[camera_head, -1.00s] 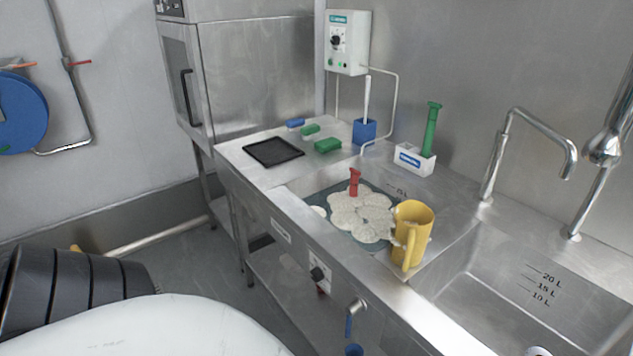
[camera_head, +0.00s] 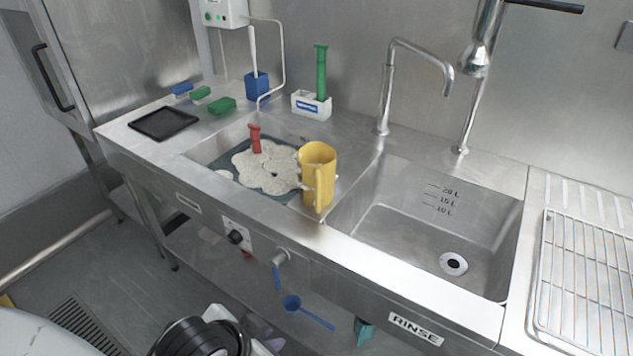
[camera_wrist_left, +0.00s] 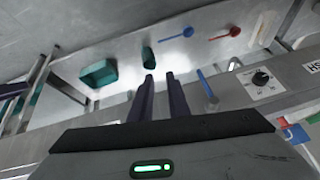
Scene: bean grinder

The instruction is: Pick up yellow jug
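The yellow jug (camera_head: 320,170) stands upright at the right end of a shallow basin, its handle towards me. The jug does not show in the left wrist view. My right gripper is not in view.
A deep sink (camera_head: 430,215) with a tall faucet (camera_head: 387,85) is right of the jug. A wire rack (camera_head: 590,270) lies farther right. A black tray (camera_head: 163,123) and green and blue items are at the left. A blue ladle (camera_head: 308,311) is below the counter edge.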

